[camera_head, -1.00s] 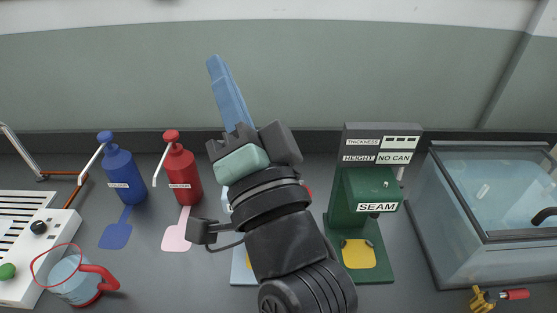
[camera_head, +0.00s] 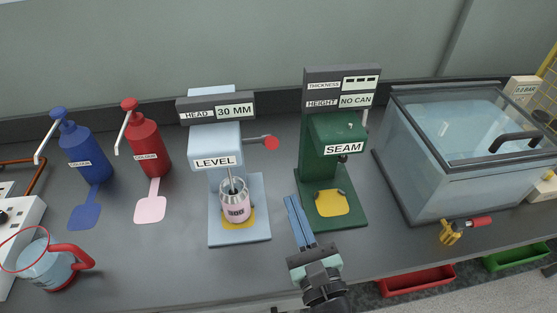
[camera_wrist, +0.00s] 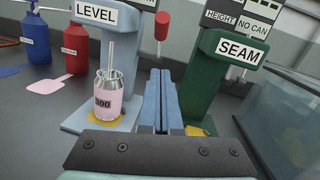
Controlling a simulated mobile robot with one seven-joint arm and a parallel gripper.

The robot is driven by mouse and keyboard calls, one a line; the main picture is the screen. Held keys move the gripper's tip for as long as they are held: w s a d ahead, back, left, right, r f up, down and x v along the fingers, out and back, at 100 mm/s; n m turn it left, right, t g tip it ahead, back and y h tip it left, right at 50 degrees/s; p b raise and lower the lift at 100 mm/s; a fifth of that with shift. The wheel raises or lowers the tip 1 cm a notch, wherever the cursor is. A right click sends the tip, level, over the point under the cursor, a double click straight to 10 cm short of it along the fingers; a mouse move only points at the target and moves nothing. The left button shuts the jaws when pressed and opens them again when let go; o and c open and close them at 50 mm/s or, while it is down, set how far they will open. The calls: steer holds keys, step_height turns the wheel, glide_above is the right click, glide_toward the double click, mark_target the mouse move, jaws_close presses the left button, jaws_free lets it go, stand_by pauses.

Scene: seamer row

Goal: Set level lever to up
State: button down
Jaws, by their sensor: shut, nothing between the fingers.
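The light blue level machine (camera_head: 238,235) stands mid-bench in the head view, with a LEVEL label and a display reading HEAD 30 MM. Its level lever (camera_head: 270,143) is a grey rod with a red knob, sticking out to the right about level. The red knob (camera_wrist: 162,24) also shows in the wrist view. A pink-labelled can (camera_head: 236,203) stands on the machine's yellow pad, with a thin rod reaching into it. My gripper (camera_head: 297,220) is shut and empty, in front of and below the lever, between the level and seam machines. Its blue fingers (camera_wrist: 160,100) point toward the machines.
The green seam machine (camera_head: 338,140) stands close on the right, showing NO CAN. A glass-lidded tank (camera_head: 460,150) and a brass valve (camera_head: 453,232) are further right. Blue (camera_head: 80,148) and red (camera_head: 145,143) pump bottles and a jug (camera_head: 48,265) stand left.

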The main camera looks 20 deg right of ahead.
mark_target(269, 140)
steer(key=w+r+p, duration=0.3)
steer(key=w, duration=0.5)
steer(key=shift+d+r, duration=0.3)
steer(key=shift+w, duration=0.1)
steer(key=shift+r+p, duration=0.1)
steer(key=shift+p, duration=0.25)
